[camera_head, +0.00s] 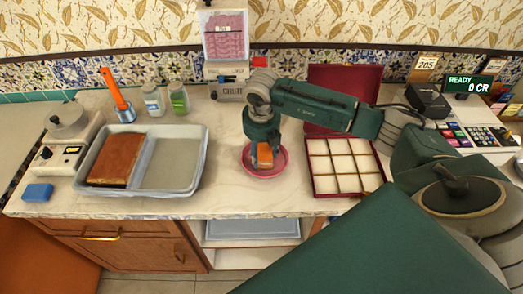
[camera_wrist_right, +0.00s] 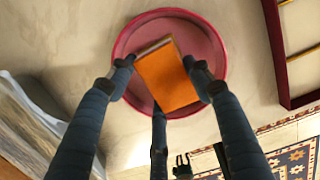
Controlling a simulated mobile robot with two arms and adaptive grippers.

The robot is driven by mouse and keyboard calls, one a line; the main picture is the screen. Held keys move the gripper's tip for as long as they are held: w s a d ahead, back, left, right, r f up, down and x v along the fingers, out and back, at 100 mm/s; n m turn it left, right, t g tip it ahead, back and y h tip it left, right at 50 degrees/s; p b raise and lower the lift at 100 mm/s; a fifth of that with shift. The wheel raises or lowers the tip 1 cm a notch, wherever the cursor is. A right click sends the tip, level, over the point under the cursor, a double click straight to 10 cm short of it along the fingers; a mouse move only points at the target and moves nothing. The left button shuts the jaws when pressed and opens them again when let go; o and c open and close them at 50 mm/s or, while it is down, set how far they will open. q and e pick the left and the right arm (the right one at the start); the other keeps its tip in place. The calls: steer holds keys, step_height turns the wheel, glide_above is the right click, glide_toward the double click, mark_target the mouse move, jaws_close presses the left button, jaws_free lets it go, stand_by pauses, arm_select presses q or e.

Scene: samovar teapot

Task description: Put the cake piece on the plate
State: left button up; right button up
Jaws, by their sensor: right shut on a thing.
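The cake piece (camera_head: 265,155) is a small orange-brown block with a darker side face. My right gripper (camera_head: 262,147) points down over the pink plate (camera_head: 282,163) and is shut on the cake piece. In the right wrist view the cake piece (camera_wrist_right: 172,82) sits between the fingertips of my right gripper (camera_wrist_right: 158,72), inside the outline of the round plate (camera_wrist_right: 213,42). I cannot tell whether its underside touches the plate. My left gripper is not in view.
A grey tray (camera_head: 172,182) holding a brown cake slab (camera_head: 115,160) stands at the left. A dark red divided box (camera_head: 312,178) is close on the plate's right. A slicer-like dispenser (camera_head: 228,72) stands behind. The counter in front of the plate is clear.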

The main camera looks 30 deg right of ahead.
mark_target(261, 154)
steer(key=shift+f, duration=0.15)
steer(key=o, duration=1.2)
steer(key=r+b, duration=0.1)
steer(key=r, duration=0.3)
steer(key=s+r+b, duration=0.1)
steer(key=r, duration=0.3)
steer(key=r+b, duration=0.1)
steer(key=r, duration=0.3)
steer(key=shift+s+a+r, duration=0.15)
steer(key=shift+a, duration=0.25)
